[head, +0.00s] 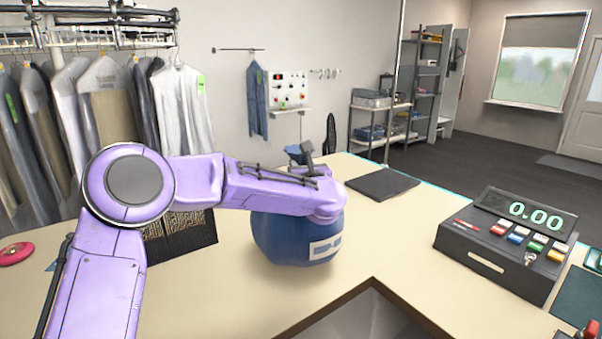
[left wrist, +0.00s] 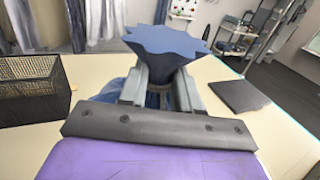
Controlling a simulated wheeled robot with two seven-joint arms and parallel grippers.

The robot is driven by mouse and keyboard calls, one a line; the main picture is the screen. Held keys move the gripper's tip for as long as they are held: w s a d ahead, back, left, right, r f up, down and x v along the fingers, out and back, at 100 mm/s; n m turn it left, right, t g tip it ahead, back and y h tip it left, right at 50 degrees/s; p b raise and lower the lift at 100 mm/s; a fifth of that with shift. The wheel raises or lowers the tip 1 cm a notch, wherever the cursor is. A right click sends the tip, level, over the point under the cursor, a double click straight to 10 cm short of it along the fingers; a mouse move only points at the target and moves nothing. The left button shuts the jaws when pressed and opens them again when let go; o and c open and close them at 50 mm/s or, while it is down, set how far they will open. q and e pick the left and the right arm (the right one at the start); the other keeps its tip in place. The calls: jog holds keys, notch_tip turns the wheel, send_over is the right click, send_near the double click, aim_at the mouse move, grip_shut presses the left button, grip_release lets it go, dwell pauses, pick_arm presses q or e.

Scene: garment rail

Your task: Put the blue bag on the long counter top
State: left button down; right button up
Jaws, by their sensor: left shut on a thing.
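The blue bag (head: 290,240) is round, with a white mark on its lower side, and is upright over the cream counter top (head: 205,300). I cannot tell for sure whether its base touches the counter. My left arm reaches across in front of it and hides its upper part. In the left wrist view, my left gripper (left wrist: 160,88) is shut on the narrow neck of the blue bag, and the bag's flared top (left wrist: 165,42) spreads above the fingers. My right gripper is not in view.
A black mesh basket (head: 180,238) stands left of the bag. A dark flat mat (head: 383,184) lies behind it to the right. A cash register (head: 507,243) stands at the right. The counter has an inner corner at the front. Garments hang on a rail (head: 80,45).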

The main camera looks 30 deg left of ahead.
pick_arm(q)
jog(key=shift+w+a+f, duration=0.1)
jog(key=shift+w+a, duration=0.05)
jog(key=shift+w, duration=0.1)
notch_tip(320, 180, down, 3)
jog(key=shift+p, duration=0.6)
jog(key=shift+w+a+f, duration=0.1)
jog(key=shift+w+f, duration=0.05)
jog(key=shift+f, duration=0.2)
